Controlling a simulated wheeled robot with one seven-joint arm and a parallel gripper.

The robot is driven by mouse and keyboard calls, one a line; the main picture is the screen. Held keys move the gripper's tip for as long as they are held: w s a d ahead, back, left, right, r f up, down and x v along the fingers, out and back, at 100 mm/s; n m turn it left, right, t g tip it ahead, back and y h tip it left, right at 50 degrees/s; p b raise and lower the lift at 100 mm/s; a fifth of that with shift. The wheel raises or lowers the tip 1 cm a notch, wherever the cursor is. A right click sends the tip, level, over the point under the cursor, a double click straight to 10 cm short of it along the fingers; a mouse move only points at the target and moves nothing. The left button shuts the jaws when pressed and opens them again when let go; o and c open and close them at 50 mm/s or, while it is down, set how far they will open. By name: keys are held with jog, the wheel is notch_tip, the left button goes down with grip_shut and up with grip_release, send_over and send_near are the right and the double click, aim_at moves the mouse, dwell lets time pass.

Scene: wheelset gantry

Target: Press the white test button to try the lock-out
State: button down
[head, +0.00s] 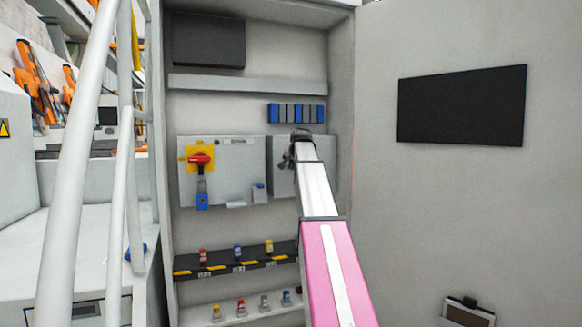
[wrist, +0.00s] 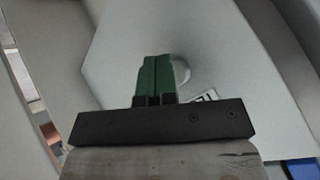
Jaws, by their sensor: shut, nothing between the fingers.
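In the wrist view my gripper (wrist: 157,62) has its two green fingers shut together with nothing between them. A white round button (wrist: 182,70) shows just right of the fingertips, partly hidden behind them. I cannot tell whether the fingertips touch it. In the head view my gripper (head: 286,161) is at the right grey panel (head: 322,165), and the arm hides part of that panel. The button cannot be made out there. A red rotary switch (head: 201,159) on a yellow plate sits on the left panel (head: 235,172), with a blue padlock (head: 202,201) below it.
A small label (wrist: 205,96) is beside the button. A black shelf (head: 222,265) below the panels holds several small padlocks, and a lower shelf (head: 235,315) holds more. Blue and grey blocks (head: 296,113) are above. The cabinet's side wall (head: 342,100) is close right of the arm.

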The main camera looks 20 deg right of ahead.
jog(key=shift+w, duration=0.45)
dwell(0.6)
jog(key=shift+s, duration=0.85)
jog(key=s, duration=0.5)
jog(key=shift+d, duration=0.1)
dwell(0.4)
dwell(0.6)
